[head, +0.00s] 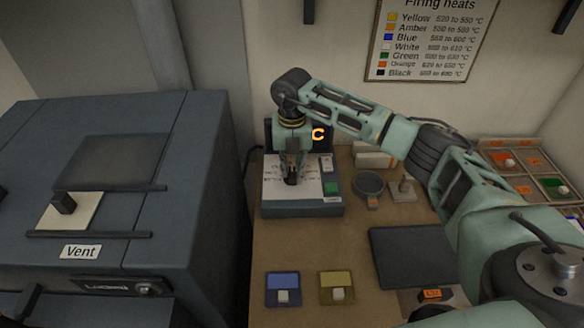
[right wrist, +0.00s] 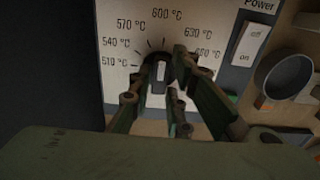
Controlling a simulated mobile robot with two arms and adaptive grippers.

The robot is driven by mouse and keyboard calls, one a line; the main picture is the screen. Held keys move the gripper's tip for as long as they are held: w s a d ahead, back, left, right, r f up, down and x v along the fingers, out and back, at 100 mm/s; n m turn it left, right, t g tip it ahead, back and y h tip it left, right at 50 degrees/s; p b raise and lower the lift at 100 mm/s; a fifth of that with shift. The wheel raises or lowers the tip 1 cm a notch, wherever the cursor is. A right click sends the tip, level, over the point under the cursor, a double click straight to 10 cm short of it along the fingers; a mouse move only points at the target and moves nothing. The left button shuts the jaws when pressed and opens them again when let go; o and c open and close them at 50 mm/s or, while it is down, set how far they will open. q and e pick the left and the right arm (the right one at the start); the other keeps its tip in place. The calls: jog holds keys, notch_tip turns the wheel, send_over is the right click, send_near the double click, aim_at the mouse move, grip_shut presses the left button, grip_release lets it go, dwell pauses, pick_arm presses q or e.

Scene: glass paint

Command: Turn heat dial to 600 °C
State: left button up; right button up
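The heat dial (right wrist: 158,72) is a dark round knob with a pale pointer mark, on a white panel (right wrist: 116,82) printed with temperatures from 510 °C upward. The 600 °C label (right wrist: 167,14) is at the top of the scale. The pale mark looks roughly upright, towards 600 °C, but the fingers partly cover the dial. My right gripper (head: 292,174) points down at the panel in the head view. Its fingers (right wrist: 166,62) stand on either side of the dial; whether they press on it is unclear. My left gripper is not in view.
A power switch (right wrist: 250,44) sits right of the scale. An orange lit display (head: 319,134) is behind my gripper. The grey kiln (head: 110,190) stands left. A round dish (head: 369,183), a dark mat (head: 402,256) and blue (head: 283,279) and yellow (head: 338,279) pads are on the bench.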

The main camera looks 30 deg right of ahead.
aim_at(292, 171)
jog(key=shift+o, duration=1.4)
notch_tip(292, 171, up, 12)
